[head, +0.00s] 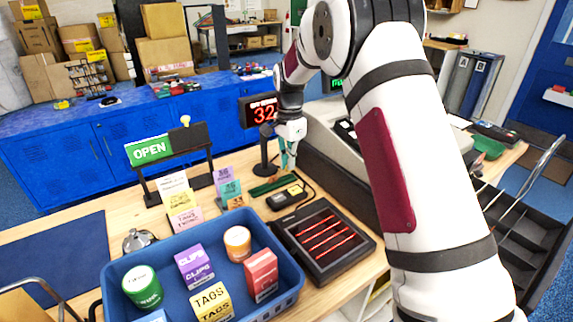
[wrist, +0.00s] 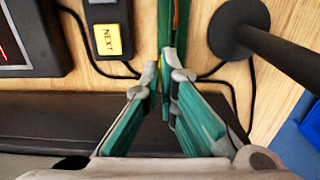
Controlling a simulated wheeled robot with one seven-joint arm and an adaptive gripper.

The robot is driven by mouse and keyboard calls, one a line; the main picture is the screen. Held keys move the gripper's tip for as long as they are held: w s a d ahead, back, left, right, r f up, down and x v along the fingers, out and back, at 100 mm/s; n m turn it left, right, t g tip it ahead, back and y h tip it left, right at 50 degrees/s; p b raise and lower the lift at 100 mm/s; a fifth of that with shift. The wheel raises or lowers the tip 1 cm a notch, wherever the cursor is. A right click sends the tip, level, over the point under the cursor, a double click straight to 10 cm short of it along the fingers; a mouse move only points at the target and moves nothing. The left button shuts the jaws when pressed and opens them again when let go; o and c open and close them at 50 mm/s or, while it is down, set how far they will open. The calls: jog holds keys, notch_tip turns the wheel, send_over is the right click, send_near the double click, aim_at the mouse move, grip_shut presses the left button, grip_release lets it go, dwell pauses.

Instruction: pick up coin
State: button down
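My gripper (head: 288,163) points down over the counter in the head view, above a long green strip (head: 272,185). In the wrist view my gripper (wrist: 165,75) has its green-padded fingers close together, with a narrow gap between the tips. The green strip (wrist: 181,20) runs away beyond the fingertips. A small yellow sliver (wrist: 164,86) shows in the gap. I cannot tell whether it is the coin. No coin is clearly visible in the head view, and the fingers hide part of the strip.
A black stand with a round base (wrist: 238,28) is close to the right of the fingers. A black device with a yellow NEXT button (wrist: 106,40) is to the left, with cables nearby. The blue bin (head: 120,268) of goods and the large grey register (head: 325,130) flank the counter area.

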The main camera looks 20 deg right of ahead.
jog(key=s+d, duration=0.1)
jog(key=s, duration=0.3)
jog(key=s+d+r, duration=0.1)
jog(key=s, duration=0.4)
jog(key=s+d, duration=0.1)
jog(key=s, duration=0.4)
jog(key=shift+d+r, duration=0.25)
jog(key=shift+d, duration=0.1)
